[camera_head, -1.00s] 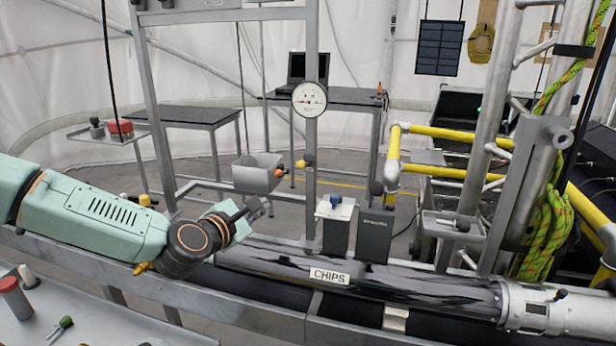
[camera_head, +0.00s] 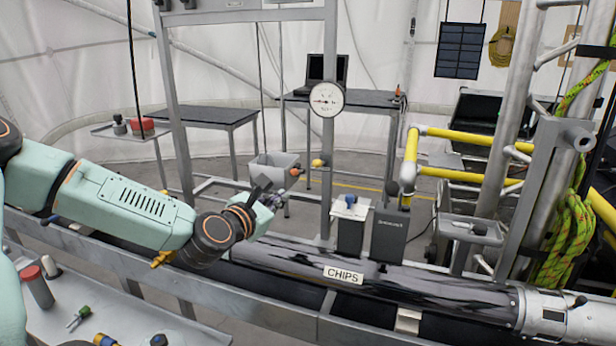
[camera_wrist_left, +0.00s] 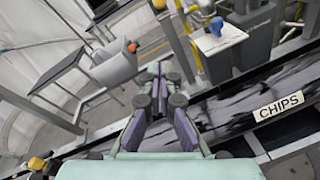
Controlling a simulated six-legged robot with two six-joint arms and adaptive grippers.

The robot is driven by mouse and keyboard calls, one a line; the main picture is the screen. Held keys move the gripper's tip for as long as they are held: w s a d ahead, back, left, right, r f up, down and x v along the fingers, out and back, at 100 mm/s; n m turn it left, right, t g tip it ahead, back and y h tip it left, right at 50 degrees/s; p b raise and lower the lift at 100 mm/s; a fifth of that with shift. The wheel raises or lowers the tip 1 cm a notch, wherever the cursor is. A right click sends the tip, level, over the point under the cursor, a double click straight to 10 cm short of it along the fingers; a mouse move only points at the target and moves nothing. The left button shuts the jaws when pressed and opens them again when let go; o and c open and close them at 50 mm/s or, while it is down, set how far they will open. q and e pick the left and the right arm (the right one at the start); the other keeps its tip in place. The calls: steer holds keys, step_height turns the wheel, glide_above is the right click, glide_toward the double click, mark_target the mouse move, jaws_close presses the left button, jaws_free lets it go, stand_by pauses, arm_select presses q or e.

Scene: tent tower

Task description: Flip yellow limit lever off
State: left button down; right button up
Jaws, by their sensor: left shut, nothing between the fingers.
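A yellow-orange knob (camera_head: 318,162) sits on the upright post below the round gauge; it may be the yellow limit lever, but I cannot tell. Another small yellow part (camera_head: 162,258) shows under my left forearm at the rail, and a yellow knob (camera_wrist_left: 38,163) shows at the lower left of the left wrist view. My left gripper (camera_head: 272,190) is above the front rail, in front of the grey bin. In the left wrist view its fingers (camera_wrist_left: 160,70) are together, with nothing seen between them. My right gripper is not in view.
A grey bin (camera_head: 265,172) with a red-orange knob stands behind the gripper. The dark tube with the CHIPS label (camera_head: 343,274) runs along the front to the right. Two grey boxes (camera_head: 390,235) stand behind it. A front tray (camera_head: 110,325) holds small items.

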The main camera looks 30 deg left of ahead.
mark_target(320, 164)
arm_select(q)
steer(key=w+r+b, duration=0.1)
steer(key=w, duration=0.9)
steer(key=shift+w+d+r, duration=0.15)
steer(key=shift+w+r, duration=0.2)
steer(key=shift+r, duration=0.05)
steer(key=shift+w+f, duration=0.1)
steer(key=shift+w, duration=0.1)
steer(key=shift+d, duration=0.1)
